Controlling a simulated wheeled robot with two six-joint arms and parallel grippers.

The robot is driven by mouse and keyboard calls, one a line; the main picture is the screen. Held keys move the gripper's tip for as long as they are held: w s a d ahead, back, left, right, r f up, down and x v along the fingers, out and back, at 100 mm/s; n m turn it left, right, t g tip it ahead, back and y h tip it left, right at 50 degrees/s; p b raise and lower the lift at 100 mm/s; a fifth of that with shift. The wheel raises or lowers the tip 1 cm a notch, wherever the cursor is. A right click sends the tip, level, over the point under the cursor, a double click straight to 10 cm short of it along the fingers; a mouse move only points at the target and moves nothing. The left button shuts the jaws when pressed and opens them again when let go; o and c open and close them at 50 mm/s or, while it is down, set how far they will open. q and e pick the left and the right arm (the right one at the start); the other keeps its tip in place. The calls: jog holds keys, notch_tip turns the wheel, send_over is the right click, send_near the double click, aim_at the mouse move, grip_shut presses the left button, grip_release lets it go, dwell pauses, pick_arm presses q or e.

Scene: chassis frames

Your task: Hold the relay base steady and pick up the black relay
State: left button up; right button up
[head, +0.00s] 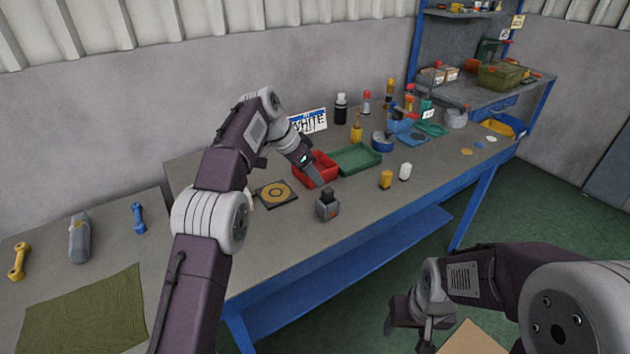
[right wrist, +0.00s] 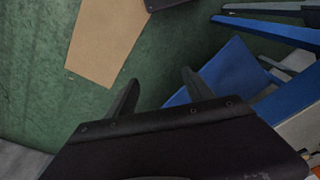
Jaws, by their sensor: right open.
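A small grey block (head: 327,211), which looks like the relay base, stands on the workbench near its front edge. A black block (head: 328,195), which looks like the relay, sits on top of it. My left gripper (head: 313,178) reaches down over the red tray, behind and left of the grey block and apart from it; its fingers are too small to judge. My right gripper (head: 408,326) hangs low in front of the bench, well away from the block. In the right wrist view its two fingers (right wrist: 160,92) are spread and empty above the floor.
A red tray (head: 327,180) and green tray (head: 372,163) stand behind the block. Bare bench surrounds the block.

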jog(key=shift+o, duration=0.9)
jog(key=w+r+t, duration=0.2)
jog(key=w, duration=0.4)
jog(key=w+r+n+t, duration=0.1)
jog(key=w+r+t, duration=0.2)
jog(key=w, duration=0.4)
jog(key=shift+r+t, duration=0.15)
jog(key=shift+t, duration=0.15)
notch_tip(320, 180, up, 6)
jog(key=n+t+y, duration=0.5)
jog(key=n+y, duration=0.2)
jog(key=y, duration=0.1)
send_over(332, 208)
jog(key=s+d, duration=0.2)
jog(key=d, duration=0.1)
jog(key=shift+g, duration=0.6)
jog(key=f, duration=0.4)
jog(key=a+f, duration=0.1)
jog(key=shift+s+f, duration=0.1)
jog(key=shift+f, duration=0.3)
jog(key=shift+s+f, duration=0.1)
jog(key=shift+a, duration=0.1)
jog(key=x, duration=0.9)
